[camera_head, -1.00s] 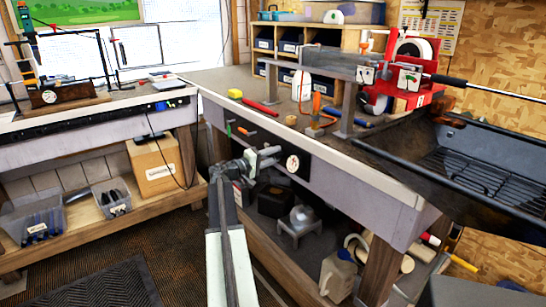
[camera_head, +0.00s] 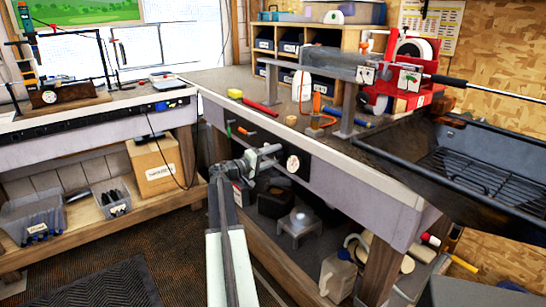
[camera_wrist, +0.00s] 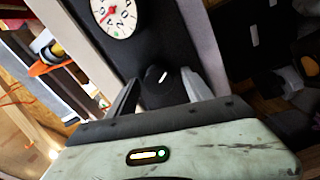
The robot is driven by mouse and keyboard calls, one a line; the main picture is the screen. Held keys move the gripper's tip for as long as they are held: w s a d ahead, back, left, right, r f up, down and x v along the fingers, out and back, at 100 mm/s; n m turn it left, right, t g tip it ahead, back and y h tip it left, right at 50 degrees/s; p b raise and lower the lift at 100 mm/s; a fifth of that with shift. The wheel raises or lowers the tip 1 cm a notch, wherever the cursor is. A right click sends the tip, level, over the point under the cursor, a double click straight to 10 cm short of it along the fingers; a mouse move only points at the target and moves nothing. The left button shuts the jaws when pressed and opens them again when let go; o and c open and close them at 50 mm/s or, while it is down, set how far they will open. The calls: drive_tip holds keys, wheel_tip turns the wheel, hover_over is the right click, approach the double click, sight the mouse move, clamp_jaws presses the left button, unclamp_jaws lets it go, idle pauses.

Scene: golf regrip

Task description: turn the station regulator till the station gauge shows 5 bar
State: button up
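The station gauge (camera_head: 293,163) is a round white dial on a dark panel on the workbench front. It shows larger in the wrist view (camera_wrist: 115,16), cut by the top edge, with a short red needle; I cannot read its value surely. In the head view my gripper (camera_head: 268,157) is just left of the gauge and hides the knob.
A green-handled tool (camera_head: 229,128) and an orange-handled tool (camera_head: 246,132) stick out from the bench front above my gripper. The bench edge (camera_head: 330,151) overhangs the panel. A lower shelf holds a grey stand (camera_head: 299,228) and a jug (camera_head: 338,277).

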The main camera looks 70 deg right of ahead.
drive_tip(key=v, duration=0.7)
drive_tip(key=shift+w+a, duration=0.2)
drive_tip(key=shift+a, duration=0.2)
